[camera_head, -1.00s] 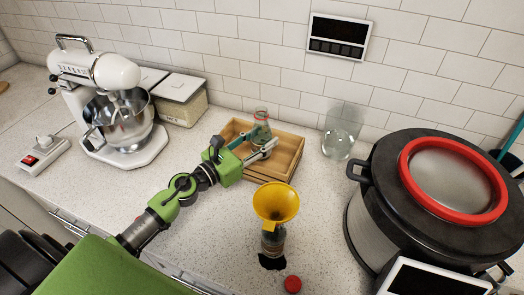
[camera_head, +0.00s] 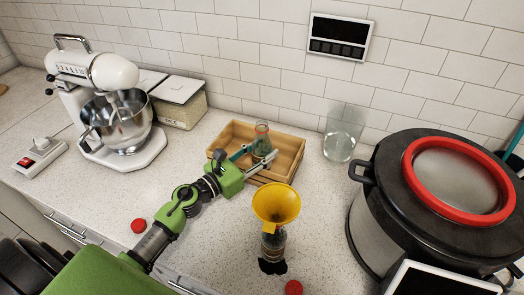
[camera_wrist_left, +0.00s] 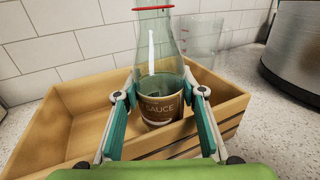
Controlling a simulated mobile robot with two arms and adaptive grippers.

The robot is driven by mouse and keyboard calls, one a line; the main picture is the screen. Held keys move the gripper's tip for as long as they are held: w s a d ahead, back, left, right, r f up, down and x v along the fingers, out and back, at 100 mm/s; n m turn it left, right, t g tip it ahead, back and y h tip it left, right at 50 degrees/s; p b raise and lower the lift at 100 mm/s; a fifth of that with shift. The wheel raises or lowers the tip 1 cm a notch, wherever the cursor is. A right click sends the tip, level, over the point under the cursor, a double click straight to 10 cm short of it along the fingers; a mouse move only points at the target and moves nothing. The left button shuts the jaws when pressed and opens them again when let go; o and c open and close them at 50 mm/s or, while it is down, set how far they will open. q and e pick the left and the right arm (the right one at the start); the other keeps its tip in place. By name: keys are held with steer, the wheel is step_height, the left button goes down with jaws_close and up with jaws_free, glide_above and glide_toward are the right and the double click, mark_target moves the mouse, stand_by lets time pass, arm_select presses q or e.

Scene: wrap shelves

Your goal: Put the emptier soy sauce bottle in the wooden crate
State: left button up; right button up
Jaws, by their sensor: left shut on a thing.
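A clear greenish soy sauce bottle (camera_head: 262,130) with a brown label and red ring at its neck stands upright inside the wooden crate (camera_head: 290,148). My left gripper (camera_head: 260,155) is shut on it. My right gripper is not in view.
A glass jar (camera_head: 340,140) stands right of the crate, with a large lidded pot (camera_head: 440,190) beyond. A stand mixer (camera_head: 112,100) and a grain container (camera_head: 180,103) are at left. Red caps (camera_head: 138,226) (camera_head: 293,287) lie on the counter.

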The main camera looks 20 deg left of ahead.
arm_select(q)
steer(key=shift+f, duration=0.15)
steer(key=o, duration=1.3)
steer(key=shift+s+f, duration=0.1)
steer(key=shift+r+p, duration=0.5)
steer(key=shift+p, duration=0.1)
steer(key=shift+s, duration=0.15)
steer(key=b+v, duration=0.5)
steer(key=v, duration=0.6)
steer(key=shift+s+a+r, duration=0.15)
steer(key=shift+s+r, duration=0.05)
steer(key=shift+s, duration=0.1)
